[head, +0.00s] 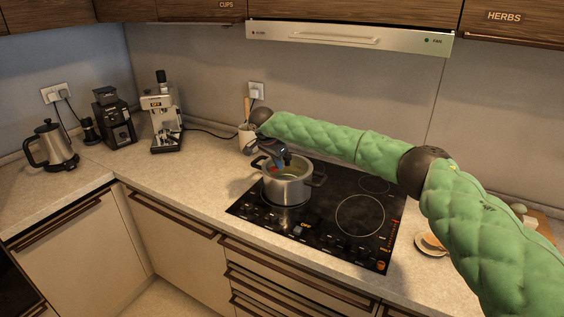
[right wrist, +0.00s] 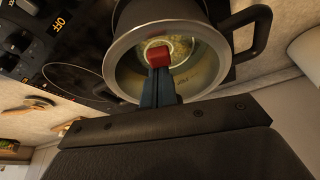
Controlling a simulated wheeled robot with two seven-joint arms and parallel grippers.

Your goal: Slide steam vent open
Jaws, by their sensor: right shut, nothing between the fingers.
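A steel pot (head: 288,188) with dark side handles stands on the left part of the black cooktop. In the right wrist view the pot (right wrist: 120,62) fills the upper middle, with a yellowish inside. I cannot tell whether a clear lid covers it. My right gripper (head: 274,168) is over the pot's left part, pointing down, fingers shut together. In the right wrist view a red block shows at the tip of the right gripper (right wrist: 159,58); I cannot tell whether it is a fingertip or a vent slider. No steam vent can be made out clearly. My left gripper is out of view.
The cooktop (head: 335,245) has free rings right of the pot. A utensil holder (head: 246,136) stands behind the pot. A coffee machine (head: 163,125), grinder (head: 116,128) and kettle (head: 52,148) stand at the left. A cup on a saucer (head: 431,244) is at the right. A range hood (head: 350,37) hangs above.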

